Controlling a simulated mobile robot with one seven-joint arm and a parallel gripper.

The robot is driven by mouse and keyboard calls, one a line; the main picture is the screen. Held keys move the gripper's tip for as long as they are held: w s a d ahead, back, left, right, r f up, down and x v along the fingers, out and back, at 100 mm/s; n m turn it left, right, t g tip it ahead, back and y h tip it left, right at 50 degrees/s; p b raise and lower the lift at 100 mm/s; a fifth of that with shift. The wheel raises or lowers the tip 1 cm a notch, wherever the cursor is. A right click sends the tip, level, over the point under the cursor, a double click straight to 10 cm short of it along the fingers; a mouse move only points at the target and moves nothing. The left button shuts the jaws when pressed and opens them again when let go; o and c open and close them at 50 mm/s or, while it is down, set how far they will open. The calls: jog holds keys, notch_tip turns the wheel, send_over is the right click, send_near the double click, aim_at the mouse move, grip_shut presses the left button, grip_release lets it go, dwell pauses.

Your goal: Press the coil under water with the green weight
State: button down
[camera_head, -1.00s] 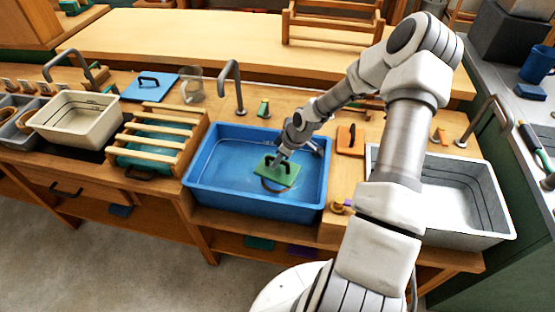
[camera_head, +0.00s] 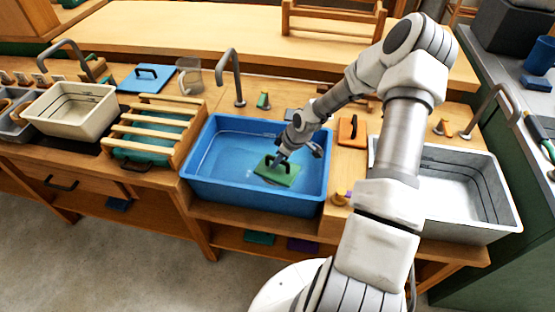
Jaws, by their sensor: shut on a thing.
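The green weight (camera_head: 281,175), a flat plate with a dark handle, is inside the blue basin (camera_head: 255,198), low in the water (camera_head: 222,160). My gripper (camera_head: 280,158) reaches down into the basin and is shut on the weight's handle. The weight looks roughly level. The coil cannot be made out now; the weight and the water seem to hide it. I cannot tell how deep the weight sits.
A tap (camera_head: 237,75) stands behind the blue basin. A slatted wooden rack (camera_head: 150,132) is left of it, and a cream basin (camera_head: 70,118) farther left. An orange plate with a handle (camera_head: 352,130) and a grey metal basin (camera_head: 455,215) are to the right.

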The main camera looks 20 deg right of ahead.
aim_at(279, 169)
jog(key=shift+f+b, duration=1.95)
jog(key=shift+f, duration=0.85)
jog(key=shift+c, duration=1.4)
grip_release()
notch_tip(279, 169, up, 17)
jog(key=p, duration=1.3)
